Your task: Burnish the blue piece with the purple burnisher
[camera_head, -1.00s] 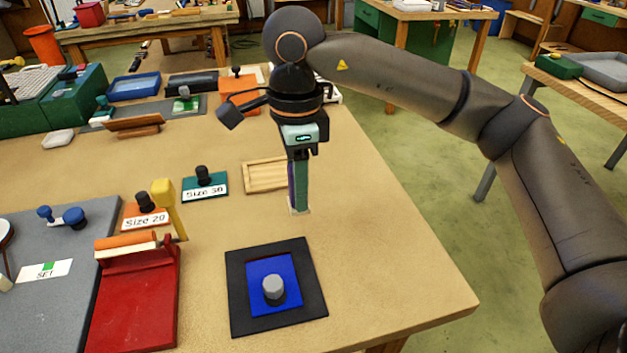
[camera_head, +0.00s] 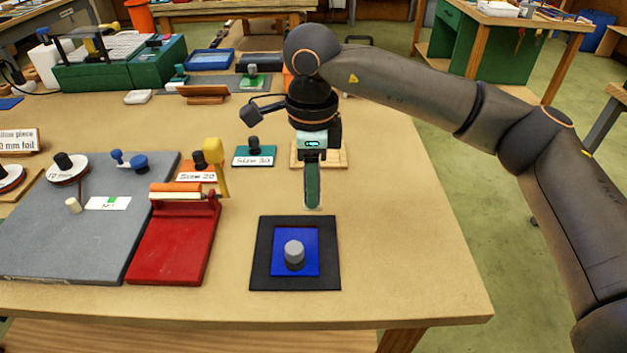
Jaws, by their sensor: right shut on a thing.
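The blue piece (camera_head: 281,262) is a flat blue square with a grey knob (camera_head: 294,254) on it. It lies on a black square mat (camera_head: 328,282) near the bench's front. My right gripper (camera_head: 312,205) points down just behind the mat, above the bench. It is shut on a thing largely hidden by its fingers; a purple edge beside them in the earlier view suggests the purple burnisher. It appears apart from the blue piece. My left gripper is out of view.
A red stand (camera_head: 172,245) with orange and yellow handled tools is left of the mat. A grey board (camera_head: 60,235) lies further left. A teal Size 30 block (camera_head: 254,158) and a light wooden tray (camera_head: 336,157) stand behind. The bench right of the mat is clear.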

